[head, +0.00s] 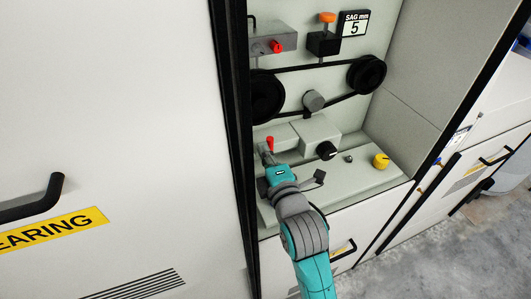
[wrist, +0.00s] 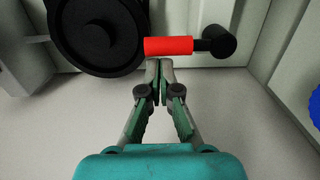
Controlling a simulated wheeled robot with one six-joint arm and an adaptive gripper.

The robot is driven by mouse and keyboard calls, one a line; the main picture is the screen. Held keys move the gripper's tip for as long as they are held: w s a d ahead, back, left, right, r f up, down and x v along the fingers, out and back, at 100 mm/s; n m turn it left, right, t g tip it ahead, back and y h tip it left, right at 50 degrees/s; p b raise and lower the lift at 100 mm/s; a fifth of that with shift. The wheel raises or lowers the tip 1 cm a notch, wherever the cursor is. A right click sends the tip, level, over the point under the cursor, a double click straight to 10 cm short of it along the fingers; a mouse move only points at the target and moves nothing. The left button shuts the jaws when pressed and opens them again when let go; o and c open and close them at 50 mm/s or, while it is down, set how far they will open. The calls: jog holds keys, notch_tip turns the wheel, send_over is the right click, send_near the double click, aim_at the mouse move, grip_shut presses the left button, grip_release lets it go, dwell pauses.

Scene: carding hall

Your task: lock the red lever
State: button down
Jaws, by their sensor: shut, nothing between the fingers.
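The red lever (head: 270,143) stands low at the left inside the open machine bay, beside a grey block. In the wrist view its red sleeve (wrist: 168,46) lies crosswise just beyond my fingertips, with a black round end (wrist: 216,41) on its right. My gripper (wrist: 159,66) is shut and empty. Its fingertips are at the near edge of the red sleeve; I cannot tell whether they touch it. In the head view my gripper (head: 266,157) is just below the lever and partly hidden by my wrist. The lever's base is hidden there.
A large black disc (wrist: 98,35) is left of the lever in the wrist view. Black pulleys (head: 366,74) with a belt sit above. A grey box (head: 316,135) with a black knob, a yellow knob (head: 381,160) and a black door frame (head: 236,130) surround the arm.

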aim_at(287, 141)
jog(key=shift+d+r+m, duration=0.15)
jog(key=shift+d+m, duration=0.15)
jog(key=shift+m, duration=0.2)
jog(key=d+m, duration=0.1)
jog(key=m, duration=0.2)
jog(key=shift+w+d+r, duration=0.1)
jog(key=shift+w+d, duration=0.25)
jog(key=shift+d, duration=0.05)
jog(key=d+f+m, duration=0.1)
jog(key=d+m, duration=0.1)
jog(key=m, duration=0.2)
jog(key=w+d+f+m, duration=0.1)
jog(key=m, duration=0.3)
jog(key=d+f+m, duration=0.1)
jog(key=d+m, duration=0.1)
jog(key=m, duration=0.2)
jog(key=shift+w+d+f+m+g+y, duration=0.3)
jog(key=shift+w+f+g+y, duration=0.05)
jog(key=shift+w+g+y, duration=0.05)
jog(key=shift+d+f, duration=0.1)
jog(key=shift+f, duration=0.4)
